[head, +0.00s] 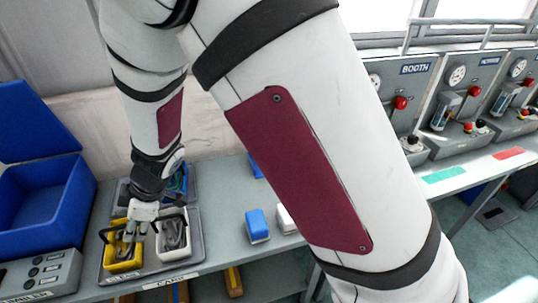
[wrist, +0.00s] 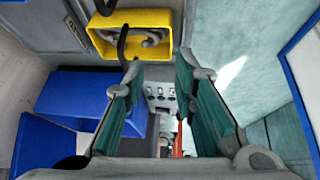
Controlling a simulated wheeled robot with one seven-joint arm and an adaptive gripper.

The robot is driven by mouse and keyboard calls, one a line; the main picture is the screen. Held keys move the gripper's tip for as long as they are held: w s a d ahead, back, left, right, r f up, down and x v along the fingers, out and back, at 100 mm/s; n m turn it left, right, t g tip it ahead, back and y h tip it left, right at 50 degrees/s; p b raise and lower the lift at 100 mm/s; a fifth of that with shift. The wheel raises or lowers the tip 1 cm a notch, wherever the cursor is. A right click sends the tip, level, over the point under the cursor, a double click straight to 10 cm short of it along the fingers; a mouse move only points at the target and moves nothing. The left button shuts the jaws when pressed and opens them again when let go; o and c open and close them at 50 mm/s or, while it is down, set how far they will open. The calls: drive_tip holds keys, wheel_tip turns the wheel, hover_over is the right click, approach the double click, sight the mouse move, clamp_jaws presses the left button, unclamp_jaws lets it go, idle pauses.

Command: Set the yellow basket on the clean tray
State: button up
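The yellow basket (head: 123,265) sits on the left part of a grey front tray (head: 200,262) on the bench, with dark parts inside. My gripper (head: 143,212) is just above it, toward its right side. In the wrist view, the yellow basket (wrist: 165,18) with its black handle lies beyond the fingertips. My gripper (wrist: 160,72) is open, and nothing shows between its fingers. The handle is left of the gap and does not look gripped. No tray marked clean can be made out.
A white basket (head: 173,252) stands right of the yellow one on the same tray. Behind, a second tray (head: 122,198) holds a blue basket, partly hidden by my arm. A large blue bin (head: 40,205) and a control box (head: 40,275) are left. Blue and white blocks (head: 257,226) stand right.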

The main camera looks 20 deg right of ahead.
drive_tip(key=w+d+r+m+t+h, duration=0.1)
drive_tip(key=w+d+r+m+t, duration=0.1)
drive_tip(key=w+d+r+t, duration=0.25)
drive_tip(key=w+d+r+m+t, duration=0.1)
drive_tip(key=w+d+r+m, duration=0.1)
drive_tip(key=w+d+r, duration=0.45)
drive_tip(key=s+d+r+m+t+h, duration=0.2)
drive_tip(key=s+d+r+m+h, duration=0.25)
drive_tip(key=d+r, duration=0.8)
drive_tip(key=s+d+r+m+h, duration=0.2)
drive_tip(key=s+d+m, duration=0.2)
drive_tip(key=s+d, duration=0.25)
drive_tip(key=s+d+m+g+y, duration=0.1)
drive_tip(key=s+m, duration=0.1)
drive_tip(key=s, duration=0.7)
drive_tip(key=s+d+m+g+y, duration=0.1)
drive_tip(key=s+m+g, duration=0.1)
drive_tip(key=s, duration=0.7)
drive_tip(key=shift+d+f, duration=0.15)
drive_tip(key=shift+d, duration=0.1)
drive_tip(key=shift+s+g, duration=0.1)
drive_tip(key=shift+g, duration=0.15)
